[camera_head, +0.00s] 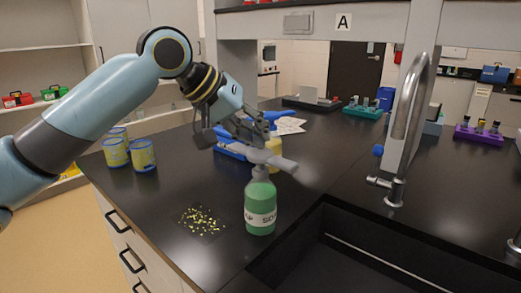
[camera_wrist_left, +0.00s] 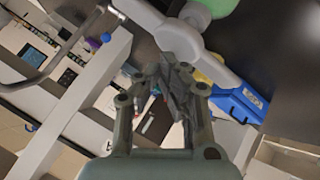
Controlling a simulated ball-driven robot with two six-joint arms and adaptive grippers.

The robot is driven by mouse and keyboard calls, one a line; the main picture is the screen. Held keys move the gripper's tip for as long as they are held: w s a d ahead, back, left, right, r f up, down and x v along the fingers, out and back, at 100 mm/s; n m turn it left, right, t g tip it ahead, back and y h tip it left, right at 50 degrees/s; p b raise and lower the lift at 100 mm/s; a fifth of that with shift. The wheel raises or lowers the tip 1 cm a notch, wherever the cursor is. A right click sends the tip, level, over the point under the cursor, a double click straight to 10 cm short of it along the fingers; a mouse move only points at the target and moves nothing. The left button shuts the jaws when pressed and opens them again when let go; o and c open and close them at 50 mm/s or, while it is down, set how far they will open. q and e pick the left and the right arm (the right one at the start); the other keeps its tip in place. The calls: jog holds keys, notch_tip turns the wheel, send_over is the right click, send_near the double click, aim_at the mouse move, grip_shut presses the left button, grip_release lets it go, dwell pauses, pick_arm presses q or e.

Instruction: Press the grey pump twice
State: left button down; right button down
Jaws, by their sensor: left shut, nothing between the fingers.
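The grey pump (camera_head: 270,160) is a wide T-shaped head on a green bottle (camera_head: 261,205) with a white label. The bottle stands upright on the black bench near the sink. In the left wrist view, the grey pump (camera_wrist_left: 178,38) crosses the top, with a bit of the green bottle (camera_wrist_left: 221,7) beside it. My left gripper (camera_head: 256,139) is shut and empty, right by the pump head at its upper left. In the left wrist view, my left gripper (camera_wrist_left: 178,85) has its fingertips close to the pump; I cannot tell whether they touch.
A yellow container (camera_head: 275,146) and a blue tray (camera_head: 231,150) stand behind the bottle. Yellow-and-blue cans (camera_head: 143,156) stand at the left. Yellow bits lie on a dark patch (camera_head: 200,221) in front. A sink (camera_head: 345,255) and tall tap (camera_head: 407,125) are at the right.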

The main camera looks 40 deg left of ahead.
aim_at(258, 150)
pick_arm(q)
jog(key=shift+f, duration=1)
dwell(1.1)
jog(key=shift+r, duration=0.1)
jog(key=shift+r+p, duration=1.25)
jog(key=shift+p, duration=0.15)
notch_tip(258, 150, up, 5)
jog(key=p, duration=0.6)
dwell(1.0)
dwell(0.4)
